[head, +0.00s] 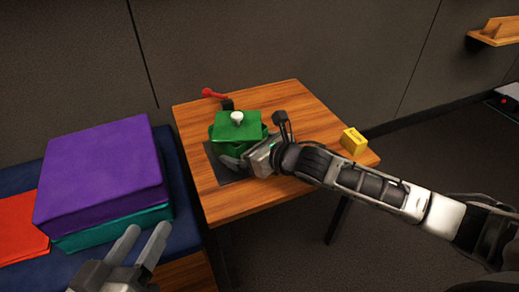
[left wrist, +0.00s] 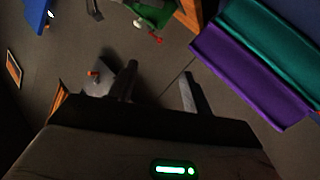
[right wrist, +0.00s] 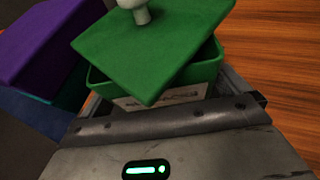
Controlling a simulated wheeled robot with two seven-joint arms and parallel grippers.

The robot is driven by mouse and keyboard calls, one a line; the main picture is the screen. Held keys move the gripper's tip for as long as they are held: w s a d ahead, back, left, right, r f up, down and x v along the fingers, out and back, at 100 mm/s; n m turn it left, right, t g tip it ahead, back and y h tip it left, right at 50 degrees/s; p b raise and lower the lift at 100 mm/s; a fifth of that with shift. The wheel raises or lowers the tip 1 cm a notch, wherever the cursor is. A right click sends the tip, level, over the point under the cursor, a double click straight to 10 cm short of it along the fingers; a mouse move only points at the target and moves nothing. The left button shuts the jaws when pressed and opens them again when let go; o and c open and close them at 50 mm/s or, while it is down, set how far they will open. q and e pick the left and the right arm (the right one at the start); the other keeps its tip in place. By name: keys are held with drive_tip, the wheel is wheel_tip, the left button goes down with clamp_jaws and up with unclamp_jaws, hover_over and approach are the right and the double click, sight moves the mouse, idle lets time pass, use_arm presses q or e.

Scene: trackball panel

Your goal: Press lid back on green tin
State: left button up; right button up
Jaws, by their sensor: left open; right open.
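The green tin (head: 232,148) stands on a dark mat (head: 214,166) on the wooden table. Its green lid (head: 226,130), with a white knob (head: 237,117), lies on top. In the right wrist view the lid (right wrist: 150,50) sits askew, turned against the tin's rim, and part of the tin's opening (right wrist: 208,50) shows. My right gripper (head: 246,158) is open, low at the tin's near right side; the tin's body stands in front of or between its fingers, and the contact is hidden. My left gripper (head: 143,243) is open and empty, away from the table at the lower left.
A red-handled part (head: 213,93) stands behind the tin. A yellow block (head: 353,141) lies at the table's right corner. A purple box (head: 100,178) on a teal one (head: 112,228) and a red item (head: 20,228) rest on a blue surface at left. The table's front is clear.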

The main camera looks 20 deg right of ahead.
drive_tip(key=p+v, duration=0.3)
drive_tip(key=v, duration=0.8)
drive_tip(key=shift+s+d, duration=0.1)
drive_tip(key=shift+s, duration=0.15)
drive_tip(key=shift+s+d+r, duration=0.1)
drive_tip(key=shift+s+r, duration=0.05)
use_arm(q)
drive_tip(key=shift+s+a+f+m+g+y, duration=0.2)
drive_tip(key=shift+a+f+m+g+y, duration=0.35)
drive_tip(key=shift+f, duration=0.25)
